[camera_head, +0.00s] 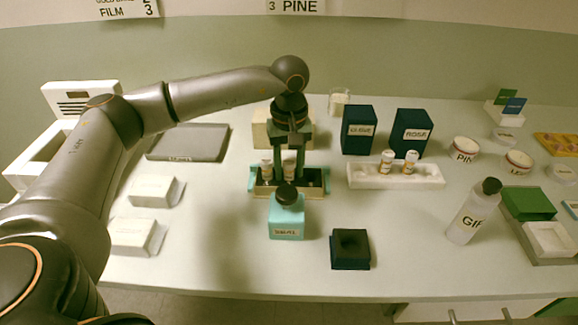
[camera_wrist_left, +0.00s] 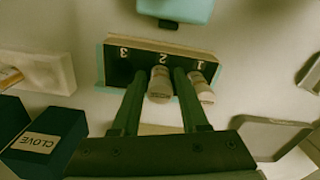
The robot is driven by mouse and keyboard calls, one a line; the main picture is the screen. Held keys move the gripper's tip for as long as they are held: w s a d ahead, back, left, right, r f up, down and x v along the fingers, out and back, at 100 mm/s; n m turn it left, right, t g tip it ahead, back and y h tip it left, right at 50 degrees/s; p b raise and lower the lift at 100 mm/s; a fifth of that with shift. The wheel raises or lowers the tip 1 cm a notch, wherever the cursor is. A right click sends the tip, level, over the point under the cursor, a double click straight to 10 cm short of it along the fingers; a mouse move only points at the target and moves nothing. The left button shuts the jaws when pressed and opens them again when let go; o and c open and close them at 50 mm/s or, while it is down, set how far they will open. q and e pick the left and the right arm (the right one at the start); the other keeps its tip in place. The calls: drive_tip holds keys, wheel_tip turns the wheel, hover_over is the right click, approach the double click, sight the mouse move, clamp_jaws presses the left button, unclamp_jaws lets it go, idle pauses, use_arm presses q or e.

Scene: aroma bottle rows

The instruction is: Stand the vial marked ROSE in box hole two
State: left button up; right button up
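The box (camera_head: 260,192) is a shallow wooden box with a dark top and teal ends. In the left wrist view the box (camera_wrist_left: 120,68) shows holes marked 3, 2 and 1 from left to right. One vial (camera_wrist_left: 160,84) stands in hole two and another vial (camera_wrist_left: 200,88) in hole one; their labels are not readable here. My left gripper (camera_head: 288,176) points down over the box. Its fingers (camera_wrist_left: 161,72) straddle the vial in hole two, with a narrow gap on each side. My right gripper is in no view.
A teal bottle (camera_head: 286,220) stands close in front of the box. A white rack (camera_head: 432,177) with two vials lies to the right, before dark CLOVE (camera_head: 359,133) and ROSE (camera_head: 410,136) boxes. A dark square block (camera_head: 350,262) sits front right.

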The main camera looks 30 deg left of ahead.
sight(289, 162)
use_arm(q)
drive_tip(key=shift+r, duration=0.35)
wheel_tip(289, 162, up, 12)
drive_tip(key=shift+f, duration=0.15)
idle(0.4)
